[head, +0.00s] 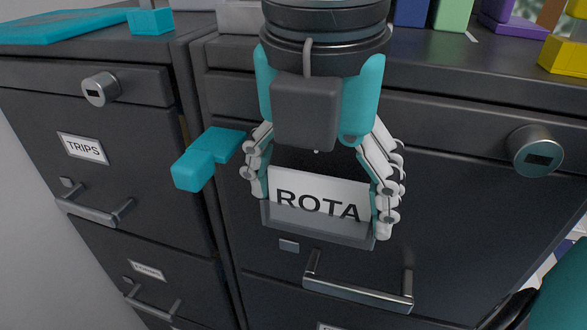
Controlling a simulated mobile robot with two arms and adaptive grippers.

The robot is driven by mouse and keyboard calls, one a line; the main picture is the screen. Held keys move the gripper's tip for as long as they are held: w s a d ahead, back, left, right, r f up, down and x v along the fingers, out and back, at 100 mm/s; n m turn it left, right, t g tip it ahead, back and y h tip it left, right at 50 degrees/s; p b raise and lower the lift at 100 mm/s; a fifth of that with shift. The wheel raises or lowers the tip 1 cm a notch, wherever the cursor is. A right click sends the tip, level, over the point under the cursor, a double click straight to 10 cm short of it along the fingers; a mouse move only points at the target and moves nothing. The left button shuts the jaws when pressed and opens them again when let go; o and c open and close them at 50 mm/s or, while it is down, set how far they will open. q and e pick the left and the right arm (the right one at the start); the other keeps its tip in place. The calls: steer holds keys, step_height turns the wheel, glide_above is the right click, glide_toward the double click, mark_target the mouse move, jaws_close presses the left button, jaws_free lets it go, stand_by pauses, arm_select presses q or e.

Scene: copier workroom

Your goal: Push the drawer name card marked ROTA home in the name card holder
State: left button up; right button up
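The white ROTA name card (318,190) is upright at the front of the middle cabinet's top drawer. Its lower part is behind the grey see-through front of the name card holder (320,229), and its upper part stands above that front. My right gripper (321,208) comes down from the top of the view. Its two fingers are at the card's left and right edges and appear shut on it. How deep the card sits in the holder is hard to tell. My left gripper is not in view.
A drawer handle (358,292) juts out below the holder. Round locks show at left (101,90) and right (536,151). The left cabinet has a TRIPS card (83,148) and a handle (94,211). A teal block-like object (205,160) is left of the gripper. Coloured items stand on top.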

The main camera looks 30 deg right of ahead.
steer(key=shift+o, duration=0.8)
step_height(320, 180, up, 7)
steer(key=shift+s+a+r, duration=0.2)
steer(key=shift+s+a, duration=0.15)
steer(key=shift+a, duration=0.05)
